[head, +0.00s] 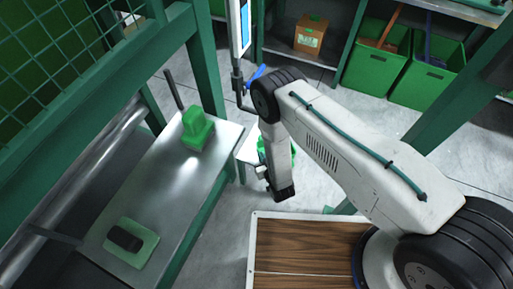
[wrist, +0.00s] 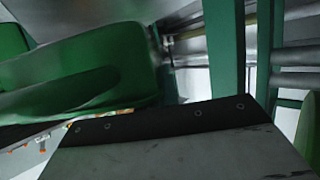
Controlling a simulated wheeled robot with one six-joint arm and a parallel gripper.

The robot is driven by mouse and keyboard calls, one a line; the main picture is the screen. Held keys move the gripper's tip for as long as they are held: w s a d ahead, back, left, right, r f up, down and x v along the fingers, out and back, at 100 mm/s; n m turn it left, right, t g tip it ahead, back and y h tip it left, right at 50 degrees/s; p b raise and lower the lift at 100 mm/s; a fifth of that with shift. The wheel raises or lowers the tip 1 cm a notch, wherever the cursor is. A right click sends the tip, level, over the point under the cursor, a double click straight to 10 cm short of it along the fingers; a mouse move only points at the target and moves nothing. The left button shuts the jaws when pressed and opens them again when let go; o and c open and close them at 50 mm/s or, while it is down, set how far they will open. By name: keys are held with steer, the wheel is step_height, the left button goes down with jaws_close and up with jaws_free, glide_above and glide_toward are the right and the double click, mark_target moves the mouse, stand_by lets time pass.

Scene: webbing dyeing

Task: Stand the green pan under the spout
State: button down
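A green object, which may be the pan, is mostly hidden behind my arm in the head view; a green edge (head: 292,152) shows beside the arm. In the wrist view a large green rounded body (wrist: 85,75) fills the upper left, very close to the camera. My gripper (head: 264,180) hangs low in front of the bench, beside the green object. Its fingers are too small and covered to read, so I cannot tell whether it holds the green body. A grey plate with a dark edge (wrist: 170,145) fills the lower wrist view. I cannot make out the spout clearly.
A steel bench (head: 175,185) at left carries a green block-shaped thing (head: 197,130) and a green pad with a dark object (head: 126,240). A wooden-topped surface (head: 305,248) is in front. Green bins (head: 428,80) and a cardboard box (head: 311,35) stand behind. Grey floor lies between.

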steer(key=w+a, duration=0.1)
steer(key=w, duration=0.1)
steer(key=w+a, duration=0.1)
steer(key=w, duration=0.1)
steer(key=w+a, duration=0.1)
steer(key=w, duration=0.1)
steer(key=shift+w+f, duration=0.2)
steer(key=shift+f, duration=0.1)
steer(key=shift+w+a+f, duration=0.1)
steer(key=shift+w+f, duration=0.05)
steer(key=shift+f, duration=0.75)
steer(key=shift+w+a+f, duration=0.1)
steer(key=shift+f, duration=0.8)
steer(key=shift+f, duration=0.1)
steer(key=c, duration=1.7)
jaws_free()
steer(key=shift+s+d, duration=0.1)
steer(key=shift+s, duration=0.1)
steer(key=v, duration=1.1)
steer(key=shift+s+d+r, duration=0.1)
steer(key=shift+s+r, duration=0.15)
steer(key=shift+s, duration=0.05)
